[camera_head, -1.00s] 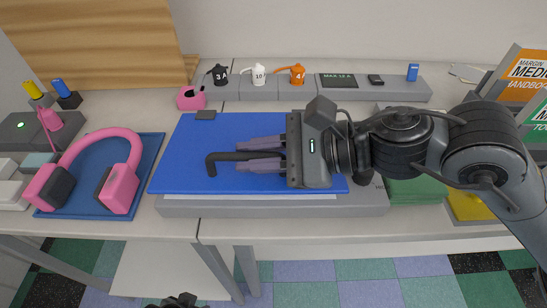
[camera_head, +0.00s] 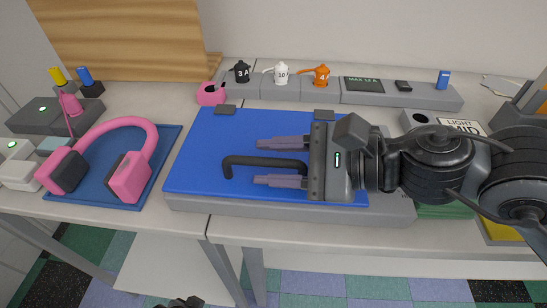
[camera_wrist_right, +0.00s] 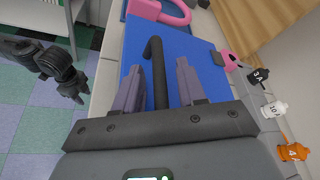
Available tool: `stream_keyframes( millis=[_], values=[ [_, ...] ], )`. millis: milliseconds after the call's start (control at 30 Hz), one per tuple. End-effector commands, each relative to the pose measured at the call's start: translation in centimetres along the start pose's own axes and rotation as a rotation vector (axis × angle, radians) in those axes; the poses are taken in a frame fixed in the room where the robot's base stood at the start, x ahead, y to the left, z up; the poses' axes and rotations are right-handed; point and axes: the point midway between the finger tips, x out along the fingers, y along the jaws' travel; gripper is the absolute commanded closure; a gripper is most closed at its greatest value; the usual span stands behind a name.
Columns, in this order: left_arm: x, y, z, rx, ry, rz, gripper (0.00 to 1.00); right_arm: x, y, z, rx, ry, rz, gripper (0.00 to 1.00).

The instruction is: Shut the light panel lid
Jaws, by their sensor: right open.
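The light panel is a flat grey base (camera_head: 290,207) with a blue lid (camera_head: 215,135) over its top. The lid looks flat, or very nearly flat, on the base. A black bar handle (camera_head: 265,160) stands on the lid and also shows in the right wrist view (camera_wrist_right: 157,75). My right gripper (camera_head: 258,162) is open, its two purple-grey fingers apart on either side of the handle bar with gaps between. Its body hides the lid's right part.
Pink headphones (camera_head: 130,172) lie on a blue tray (camera_head: 172,150) at the left. A grey rail (camera_head: 305,92) with small black, white and orange pots runs behind the panel. A pink tape dispenser (camera_head: 211,94) sits near its back left corner. Green and yellow items lie at the right.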

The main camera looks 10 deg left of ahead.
Motion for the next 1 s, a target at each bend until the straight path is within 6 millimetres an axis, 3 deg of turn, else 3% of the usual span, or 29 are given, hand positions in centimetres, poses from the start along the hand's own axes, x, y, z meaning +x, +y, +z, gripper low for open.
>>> stream_keyframes(
  millis=[600, 1000],
  values=[
    [-1.4, -0.1, -0.5, 0.002, -0.001, -0.001, 0.57, -9.0, -0.1, 0.0, 0.0, 0.002, -0.003, 0.6],
    [-1.5, -0.3, -0.5, 0.008, -0.002, -0.007, 0.57, -10.6, 0.0, 0.0, -0.001, 0.0, 0.0, 0.6]
  ],
)
